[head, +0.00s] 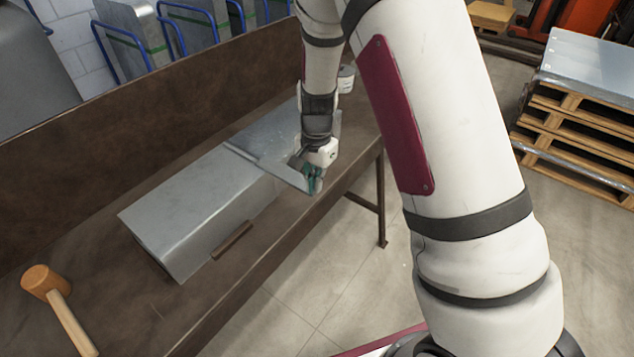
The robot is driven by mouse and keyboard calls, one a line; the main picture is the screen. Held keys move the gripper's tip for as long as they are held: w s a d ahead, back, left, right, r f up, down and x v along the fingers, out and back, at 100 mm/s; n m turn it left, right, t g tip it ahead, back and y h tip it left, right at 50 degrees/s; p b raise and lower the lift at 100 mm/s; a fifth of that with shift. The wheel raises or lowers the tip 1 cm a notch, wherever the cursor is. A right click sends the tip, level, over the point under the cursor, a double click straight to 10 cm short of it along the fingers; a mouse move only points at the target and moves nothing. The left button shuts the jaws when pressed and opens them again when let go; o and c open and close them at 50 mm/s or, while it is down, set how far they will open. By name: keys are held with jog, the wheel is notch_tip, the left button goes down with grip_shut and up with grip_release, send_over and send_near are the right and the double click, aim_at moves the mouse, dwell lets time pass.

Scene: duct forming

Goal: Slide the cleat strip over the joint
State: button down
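Two grey sheet-metal duct sections lie end to end on the brown bench; the near left one (190,207) is a long box, and the far right one (268,132) is partly hidden by my arm. A thin, bright metal strip (268,168), seemingly the cleat strip, runs along the joint between them. Its near end sticks out past the duct's side towards the bench's front edge. My gripper (313,182), with dark teal fingers, points down at this near end. The fingers look close together, but whether they grip the strip is too small to tell.
A mallet with a wooden head (41,281) lies at the bench's front left. A small brown bar (232,241) is beside the near duct. The bench (130,318) has a raised back board (150,110). A white tub (346,78) stands behind my arm. Stacked pallets (575,130) are right.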

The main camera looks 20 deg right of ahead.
aim_at(269, 165)
jog(key=shift+w+a+b, duration=0.35)
jog(key=shift+w+a, duration=0.2)
jog(key=shift+w, duration=0.2)
jog(key=shift+w+a+b, duration=0.3)
jog(key=shift+w+a, duration=0.2)
jog(key=shift+w, duration=0.2)
jog(key=shift+w+a, duration=0.1)
jog(key=shift+w+a+b, duration=0.4)
jog(key=shift+w+a, duration=0.15)
jog(key=shift+w, duration=0.2)
jog(key=shift+w+a+b, duration=0.4)
jog(key=shift+w+a, duration=0.1)
jog(key=shift+w, duration=0.25)
jog(key=shift+w+a+b, duration=0.5)
jog(key=shift+w+a, duration=0.1)
jog(key=shift+w, duration=0.25)
jog(key=shift+w+a+b, duration=0.45)
jog(key=shift+w+a, duration=0.15)
jog(key=shift+w, duration=0.2)
jog(key=shift+w+a, duration=0.1)
jog(key=shift+w+a+b, duration=0.55)
jog(key=shift+w, duration=0.2)
jog(key=shift+w+a+b, duration=0.5)
jog(key=shift+w, duration=0.25)
jog(key=shift+w+a, duration=0.15)
